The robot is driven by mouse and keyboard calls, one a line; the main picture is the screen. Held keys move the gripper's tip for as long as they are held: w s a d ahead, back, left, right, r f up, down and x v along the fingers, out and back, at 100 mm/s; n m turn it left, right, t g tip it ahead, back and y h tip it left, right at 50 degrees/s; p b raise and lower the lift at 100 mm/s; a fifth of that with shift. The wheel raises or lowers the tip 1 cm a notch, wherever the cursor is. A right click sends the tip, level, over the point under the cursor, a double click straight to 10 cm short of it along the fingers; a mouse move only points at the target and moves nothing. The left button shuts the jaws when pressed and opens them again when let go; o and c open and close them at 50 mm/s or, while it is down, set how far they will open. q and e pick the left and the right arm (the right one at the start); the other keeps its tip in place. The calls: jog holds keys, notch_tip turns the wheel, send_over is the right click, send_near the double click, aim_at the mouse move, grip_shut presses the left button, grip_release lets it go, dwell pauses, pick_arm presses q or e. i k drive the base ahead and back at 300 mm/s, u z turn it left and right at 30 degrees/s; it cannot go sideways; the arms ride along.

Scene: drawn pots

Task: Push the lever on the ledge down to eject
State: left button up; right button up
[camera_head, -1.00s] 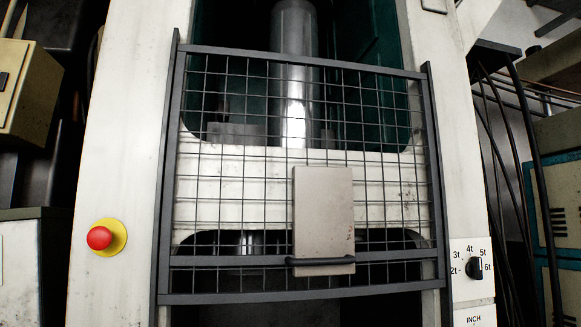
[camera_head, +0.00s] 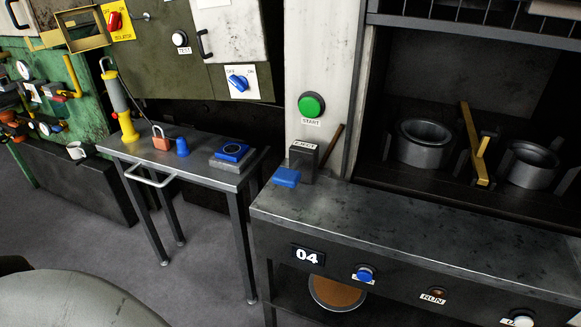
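On the ledge (camera_head: 420,222) of the machine at the right stands a small dark box (camera_head: 303,163) with a label on top that seems to read EJECT. A blue paddle (camera_head: 286,177) sticks out at the box's left front, low over the ledge's left end. A thin brown rod (camera_head: 332,145) leans up to the right behind the box. I cannot tell which of the two is the lever's handle. Neither of my grippers is in view, and nothing touches the box or the paddle.
A green START button (camera_head: 311,105) is on the white post above. Two metal pots (camera_head: 424,143) and a brass bar (camera_head: 474,145) stand in the recess. A side table (camera_head: 190,172) holds a padlock (camera_head: 160,137), a blue cup-like piece and a blue-topped block. Floor shows at left.

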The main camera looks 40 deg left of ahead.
aim_at(289, 177)
jog(key=u, duration=1.5)
jog(key=i, duration=0.25)
jog(key=z, duration=0.35)
